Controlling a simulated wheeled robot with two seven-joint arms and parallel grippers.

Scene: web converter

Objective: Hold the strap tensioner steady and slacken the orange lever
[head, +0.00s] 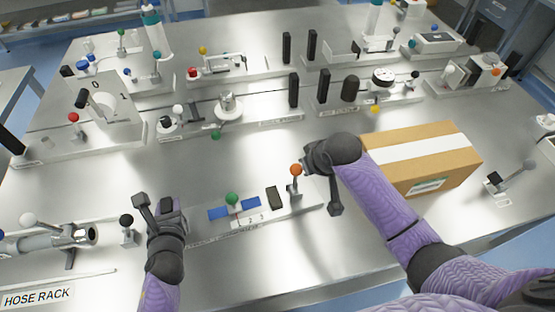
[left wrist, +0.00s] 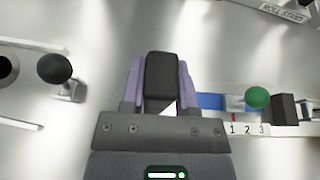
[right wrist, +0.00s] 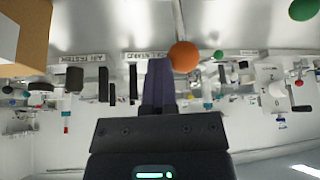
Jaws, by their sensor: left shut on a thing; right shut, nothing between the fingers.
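The strap tensioner is a pale board (head: 262,219) with a blue strap (head: 219,213), a green-knobbed lever (head: 232,199), a black block (head: 273,197) and an orange-knobbed lever (head: 295,171) standing upright at its right end. My left gripper (head: 168,203) is at the board's left end, shut on a black upright grip (left wrist: 161,82) that shows between its purple fingers in the left wrist view. My right gripper (head: 308,165) is shut and empty, right beside the orange knob. In the right wrist view the orange knob (right wrist: 183,57) is just right of the fingertips; I cannot tell whether they touch.
A cardboard box (head: 421,158) stands right of my right arm. A black-knobbed lever (head: 127,226) and a metal cylinder (head: 60,238) lie left of my left gripper. Several fixtures fill the back of the table. Bare metal lies behind the tensioner.

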